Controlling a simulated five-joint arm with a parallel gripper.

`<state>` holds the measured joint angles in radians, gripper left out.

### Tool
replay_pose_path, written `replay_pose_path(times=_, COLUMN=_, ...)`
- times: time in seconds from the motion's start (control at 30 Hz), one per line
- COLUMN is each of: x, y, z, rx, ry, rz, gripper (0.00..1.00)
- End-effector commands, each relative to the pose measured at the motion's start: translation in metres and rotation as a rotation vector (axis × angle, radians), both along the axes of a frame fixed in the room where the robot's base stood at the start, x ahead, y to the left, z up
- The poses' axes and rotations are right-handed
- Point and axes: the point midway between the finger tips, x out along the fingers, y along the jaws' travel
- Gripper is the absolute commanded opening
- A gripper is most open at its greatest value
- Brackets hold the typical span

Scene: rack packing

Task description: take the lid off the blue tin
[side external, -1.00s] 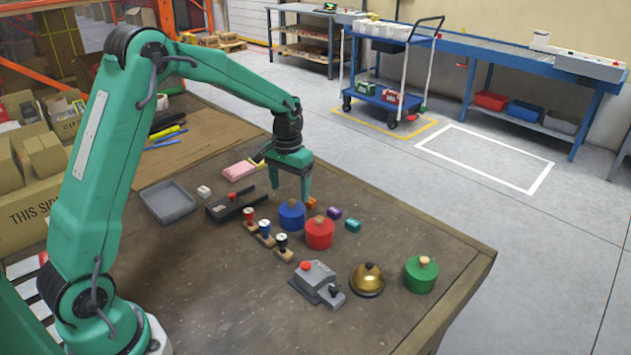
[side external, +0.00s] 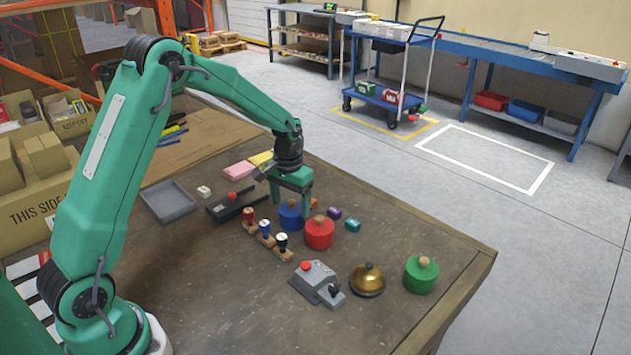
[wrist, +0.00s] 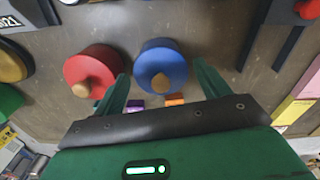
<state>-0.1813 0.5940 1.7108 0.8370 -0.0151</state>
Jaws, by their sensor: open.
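The blue tin (side external: 290,218) stands on the table, left of the red tin (side external: 319,236). In the wrist view the blue tin (wrist: 162,62) shows from above with its lid on and a wooden knob (wrist: 160,83) at the middle. My gripper (side external: 291,199) is open and low over the blue tin. In the wrist view the fingers of my gripper (wrist: 161,75) are on either side of the tin, with nothing held. In the side view my gripper partly hides the tin's top. I cannot tell whether the fingers touch the lid.
The red tin stands close beside the blue one. Several knobbed stamps (side external: 265,232) stand in front of the blue tin. Small purple (side external: 334,212) and orange (side external: 313,203) blocks lie behind. A bell (side external: 367,280) and a green tin (side external: 421,275) stand at the right. A grey tray (side external: 168,201) is at the left.

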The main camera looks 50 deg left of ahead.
Motion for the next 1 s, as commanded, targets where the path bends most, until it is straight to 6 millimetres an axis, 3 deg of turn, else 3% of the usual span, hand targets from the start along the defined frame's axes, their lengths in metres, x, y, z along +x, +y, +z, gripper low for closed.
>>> replay_pose_path(times=0.03, x=0.000, y=0.000, z=0.000, rx=0.000, ry=0.000, rz=0.000, gripper=0.71)
replay_pose_path(times=0.2, x=0.000, y=0.000, z=0.000, rx=0.000, ry=0.000, rz=0.000, gripper=0.41)
replay_pose_path(times=0.67, x=0.000, y=0.000, z=0.004, rx=0.000, ry=-0.002, rz=0.000, gripper=0.41)
replay_pose_path(times=1.0, x=0.001, y=0.000, z=0.038, rx=0.001, ry=-0.004, rz=0.000, gripper=0.41)
